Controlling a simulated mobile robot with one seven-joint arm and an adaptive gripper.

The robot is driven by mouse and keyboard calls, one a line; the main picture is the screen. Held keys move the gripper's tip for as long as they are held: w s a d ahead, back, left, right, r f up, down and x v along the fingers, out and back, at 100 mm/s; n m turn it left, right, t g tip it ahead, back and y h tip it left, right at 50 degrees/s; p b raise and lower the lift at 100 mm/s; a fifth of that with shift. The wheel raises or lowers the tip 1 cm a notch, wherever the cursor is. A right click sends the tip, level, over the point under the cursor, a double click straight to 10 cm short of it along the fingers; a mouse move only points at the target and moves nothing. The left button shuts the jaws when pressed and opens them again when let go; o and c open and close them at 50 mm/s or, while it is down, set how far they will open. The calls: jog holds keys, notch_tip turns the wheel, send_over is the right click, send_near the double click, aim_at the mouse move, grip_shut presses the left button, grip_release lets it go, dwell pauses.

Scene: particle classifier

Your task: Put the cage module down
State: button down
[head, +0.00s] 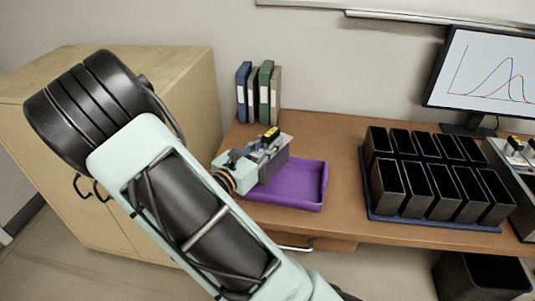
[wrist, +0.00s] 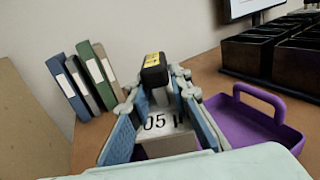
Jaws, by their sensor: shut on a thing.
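The cage module (head: 277,166) is a grey box with a black and yellow top piece. In the wrist view its pale top (wrist: 163,123) carries the dark marking "05", and the black and yellow piece stands up between the fingers. My gripper (head: 258,150) is shut on the module; its blue-grey fingers lie on both sides of it in the wrist view (wrist: 158,95). In the head view the module overlaps the left back part of a purple tray (head: 312,200). Its underside is hidden, so I cannot tell whether it touches anything.
Upright binders (head: 258,93) stand at the desk's back left, behind the module. A blue tray (head: 432,221) of several black bins stands to the right, near a monitor (head: 485,75). A wooden cabinet (head: 165,90) is at left. Bare desk (head: 343,165) lies between purple tray and bins.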

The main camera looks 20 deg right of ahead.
jog(key=shift+w+a+f, duration=0.15)
jog(key=shift+w+f, duration=0.05)
jog(key=shift+f, duration=0.1)
jog(key=shift+w+f+b, duration=0.1)
jog(key=shift+f+b, duration=0.35)
jog(key=shift+f, duration=1.15)
jog(key=shift+f, duration=0.25)
jog(key=c, duration=1.8)
grip_release()
jog(key=shift+a+f, duration=0.1)
jog(key=shift+o, duration=0.2)
jog(key=shift+r, duration=0.3)
jog(key=shift+a, duration=0.25)
jog(key=p+v, duration=0.1)
jog(key=v, duration=1)
jog(key=shift+s+a, duration=0.2)
jog(key=shift+s, duration=0.1)
